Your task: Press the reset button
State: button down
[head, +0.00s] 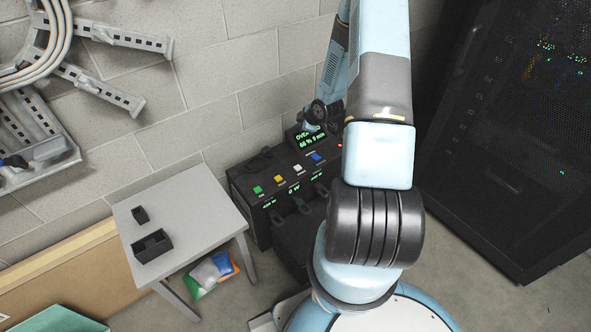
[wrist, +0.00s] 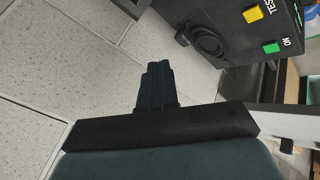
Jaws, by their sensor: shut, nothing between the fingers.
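A black control unit (head: 262,215) stands on the floor against the wall. Its sloped top carries a row of square buttons: green (head: 257,190), yellow (head: 278,178), white (head: 297,167), blue (head: 315,156) and red (head: 340,146). Their small labels are unreadable in the head view, so I cannot tell which is reset. In the wrist view the yellow button (wrist: 253,14) reads TEST and the green button (wrist: 270,47) reads ON. My gripper (wrist: 157,70) is shut and empty, apart from these buttons. In the head view the arm end is above the unit's far end, partly hidden by my arm.
A small grey table (head: 190,205) with two black open boxes is to the left. A black rack (head: 510,130) stands to the right. A coiled black cable (wrist: 207,40) lies beside the buttons.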

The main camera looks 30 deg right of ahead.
jog(key=n+y, duration=0.1)
jog(key=y, duration=0.1)
send_over(299, 169)
notch_tip(299, 169, down, 9)
jog(key=shift+f+t, duration=0.15)
jog(key=shift+t, duration=0.15)
jog(key=shift+f, duration=4.4)
jog(key=shift+f, duration=0.8)
jog(key=shift+r, duration=0.9)
jog(key=shift+r, duration=2.5)
